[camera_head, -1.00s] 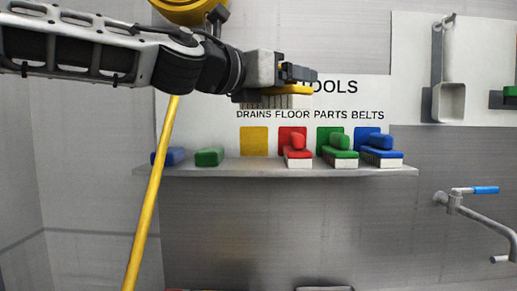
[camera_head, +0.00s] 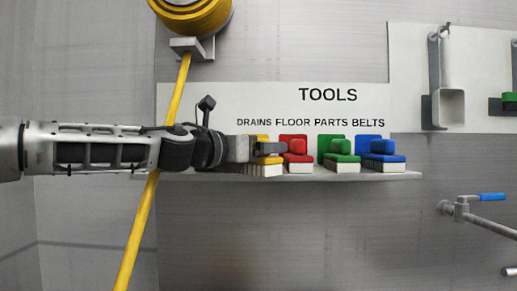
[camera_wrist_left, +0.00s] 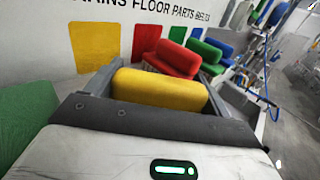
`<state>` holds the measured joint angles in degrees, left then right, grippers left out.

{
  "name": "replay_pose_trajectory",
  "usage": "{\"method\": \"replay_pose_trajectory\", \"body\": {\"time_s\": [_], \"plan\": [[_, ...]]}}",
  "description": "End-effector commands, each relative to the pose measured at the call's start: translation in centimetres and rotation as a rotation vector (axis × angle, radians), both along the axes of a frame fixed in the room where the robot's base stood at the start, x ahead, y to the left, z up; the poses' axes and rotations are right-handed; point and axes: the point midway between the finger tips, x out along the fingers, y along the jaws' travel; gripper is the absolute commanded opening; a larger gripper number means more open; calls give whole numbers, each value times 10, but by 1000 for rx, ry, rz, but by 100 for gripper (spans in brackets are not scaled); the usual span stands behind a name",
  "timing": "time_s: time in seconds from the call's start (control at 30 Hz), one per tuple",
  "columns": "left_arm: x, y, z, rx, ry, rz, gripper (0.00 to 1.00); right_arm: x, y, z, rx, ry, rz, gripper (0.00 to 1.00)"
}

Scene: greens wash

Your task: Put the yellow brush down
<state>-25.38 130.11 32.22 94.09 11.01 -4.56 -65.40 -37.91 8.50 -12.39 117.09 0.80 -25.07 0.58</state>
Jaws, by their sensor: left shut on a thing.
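The yellow brush (camera_head: 264,163) is at the shelf (camera_head: 400,176), at the left of the red brush (camera_head: 296,152). Its white bristles point down at about shelf level; I cannot tell if they touch the shelf. My left gripper (camera_head: 268,149) is shut on the yellow brush, coming in from the left. In the left wrist view the yellow brush's handle (camera_wrist_left: 160,90) lies between the fingers. A yellow square (camera_wrist_left: 95,46) shows on the wall board behind it. My right gripper is not in view.
The green brush (camera_head: 340,153) and blue brush (camera_head: 382,153) stand further right on the shelf. A green object (camera_wrist_left: 22,120) is close at the left in the left wrist view. A tap (camera_head: 465,208) is at the right.

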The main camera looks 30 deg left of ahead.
Motion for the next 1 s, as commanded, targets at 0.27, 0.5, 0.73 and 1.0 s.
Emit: {"method": "replay_pose_trajectory", "body": {"time_s": [0.27, 0.5, 0.73, 1.0], "plan": [[0, -1, -1, 1, -3, 0, 52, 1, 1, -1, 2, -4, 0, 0], [0, -1, -2, 1, -1, 0, 100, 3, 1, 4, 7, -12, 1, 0], [-1, 0, 5, 1, -1, 0, 100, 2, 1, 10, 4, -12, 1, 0], [-38, 12, 3, 0, -6, 0, 100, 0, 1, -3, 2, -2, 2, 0]]}}
